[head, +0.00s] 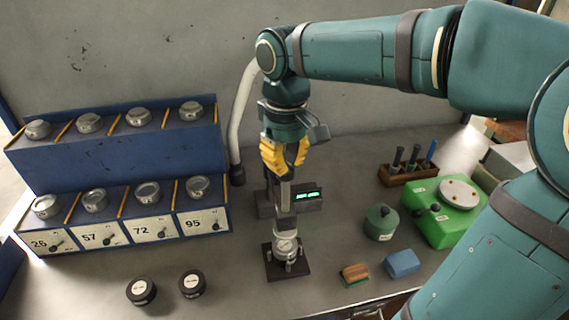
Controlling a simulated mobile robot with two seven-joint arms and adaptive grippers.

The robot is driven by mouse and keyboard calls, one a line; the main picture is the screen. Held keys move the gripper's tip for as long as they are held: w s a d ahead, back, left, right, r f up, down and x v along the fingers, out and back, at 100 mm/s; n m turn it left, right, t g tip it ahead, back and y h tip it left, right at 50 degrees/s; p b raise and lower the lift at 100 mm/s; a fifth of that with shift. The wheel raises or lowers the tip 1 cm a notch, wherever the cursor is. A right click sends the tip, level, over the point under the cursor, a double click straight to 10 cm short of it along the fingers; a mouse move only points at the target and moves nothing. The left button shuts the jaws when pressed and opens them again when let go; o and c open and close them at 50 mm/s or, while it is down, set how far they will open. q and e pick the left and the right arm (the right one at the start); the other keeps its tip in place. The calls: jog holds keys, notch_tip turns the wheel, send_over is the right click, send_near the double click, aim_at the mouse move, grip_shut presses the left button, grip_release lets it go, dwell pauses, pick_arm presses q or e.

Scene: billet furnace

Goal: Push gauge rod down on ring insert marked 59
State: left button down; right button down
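My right gripper (284,166), with yellow fingers, comes down from above over the gauge stand. Its fingers close around the upper part of a grey upright gauge rod (285,196). The rod stands in front of a dark gauge body with a green lit display (307,194). Below it, a metallic ring insert (286,246) sits on the dark base plate (274,267). Any number on this insert is too small to read, so I cannot tell whether it is 59. The rod's contact with the insert is unclear. My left gripper is not in view.
A blue two-tier rack (110,160) on the left holds several metal pieces above labels 26, 57, 72 and 95. Two black round pieces (141,291) lie in front. A green pot (381,222), green machine (440,225), brush (355,274) and blue block (402,263) stand right.

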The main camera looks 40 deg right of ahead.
aim_at(285, 181)
jog(key=shift+f+b, duration=1.7)
jog(key=shift+f, duration=0.85)
jog(key=shift+r, duration=0.15)
notch_tip(285, 181, up, 3)
jog(key=p, duration=0.2)
jog(key=shift+p, duration=0.4)
jog(key=shift+r+p, duration=1.9)
jog(key=shift+r, duration=0.15)
